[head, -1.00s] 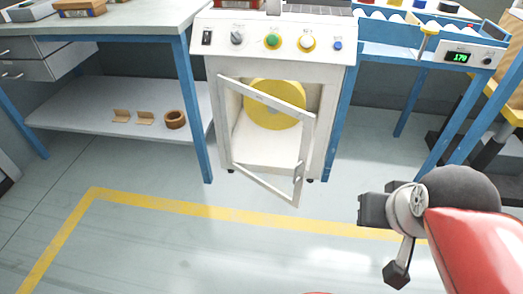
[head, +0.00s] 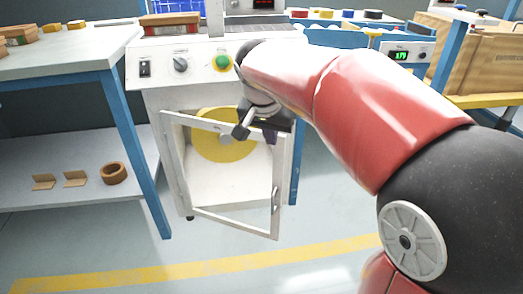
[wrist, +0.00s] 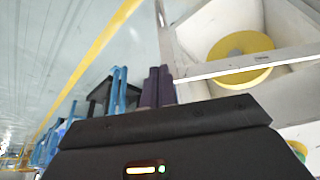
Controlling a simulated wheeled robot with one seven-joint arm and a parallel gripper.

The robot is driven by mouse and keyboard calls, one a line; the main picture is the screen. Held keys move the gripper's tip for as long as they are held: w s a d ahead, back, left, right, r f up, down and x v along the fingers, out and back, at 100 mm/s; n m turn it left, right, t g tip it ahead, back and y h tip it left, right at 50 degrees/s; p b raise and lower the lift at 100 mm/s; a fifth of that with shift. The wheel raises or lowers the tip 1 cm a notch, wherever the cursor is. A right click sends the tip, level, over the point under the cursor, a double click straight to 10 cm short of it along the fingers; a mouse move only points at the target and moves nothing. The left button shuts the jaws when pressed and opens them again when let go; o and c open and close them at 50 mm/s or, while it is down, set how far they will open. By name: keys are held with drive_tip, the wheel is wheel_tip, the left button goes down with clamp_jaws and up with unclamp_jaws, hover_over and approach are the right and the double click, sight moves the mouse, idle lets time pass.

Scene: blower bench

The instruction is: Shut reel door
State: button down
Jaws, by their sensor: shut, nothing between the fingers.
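The reel door (head: 235,223) is a white open frame on the white cabinet (head: 160,95). It stands ajar, hinged at its left side, with its free right edge swung out toward me. A small handle (head: 275,200) is on that edge. The yellow reel (head: 215,150) shows inside the cabinet; it also shows in the wrist view (wrist: 240,55). My gripper (head: 271,136) is shut and empty, close to the door's upper right corner. I cannot tell whether it touches the door. In the wrist view, the dark purple fingers (wrist: 158,72) are beside the pale door rail.
A workbench (head: 85,62) with a lower shelf (head: 60,190) stands left of the cabinet. A blue-framed bench with a green display (head: 401,56) is to the right. The floor in front, with a yellow line (head: 190,275), is clear.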

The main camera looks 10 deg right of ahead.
sight(279, 148)
drive_tip(key=x, duration=0.3)
drive_tip(key=w+b+x, duration=0.1)
drive_tip(key=x, duration=0.3)
drive_tip(key=w+d+r+x, duration=0.1)
drive_tip(key=x, duration=0.3)
drive_tip(key=shift+w+d, duration=0.35)
drive_tip(key=shift+w, duration=0.3)
